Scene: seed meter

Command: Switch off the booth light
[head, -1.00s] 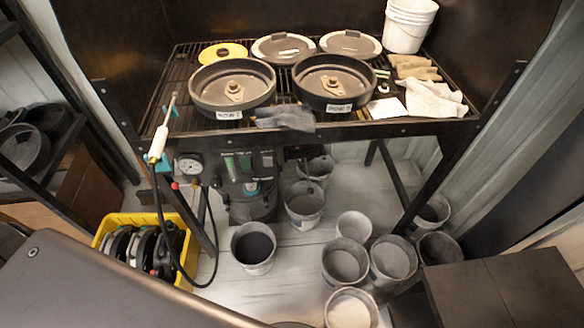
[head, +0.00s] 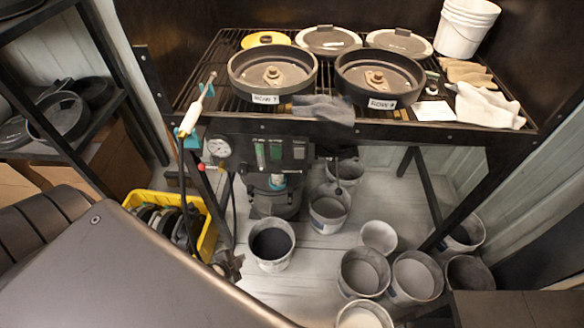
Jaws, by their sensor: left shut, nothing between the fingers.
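No lamp is in view, and I cannot make out a marked booth light switch. A dark control panel (head: 282,153) with green parts hangs under the front edge of the booth's grate table, beside a round gauge (head: 219,147). Its labels are too small to read. A small dark part that appears to be my left gripper (head: 229,266) shows low on the left, beside the yellow crate and well below the panel. It is shut and empty, partly hidden behind my grey body part. My right gripper is not in view.
The grate table (head: 400,130) carries two dark round pans (head: 272,75), lids, gloves and a white bucket (head: 466,27). A spray wand (head: 194,112) hangs at its left corner. Several buckets stand on the floor below. A yellow crate (head: 208,240) is at lower left.

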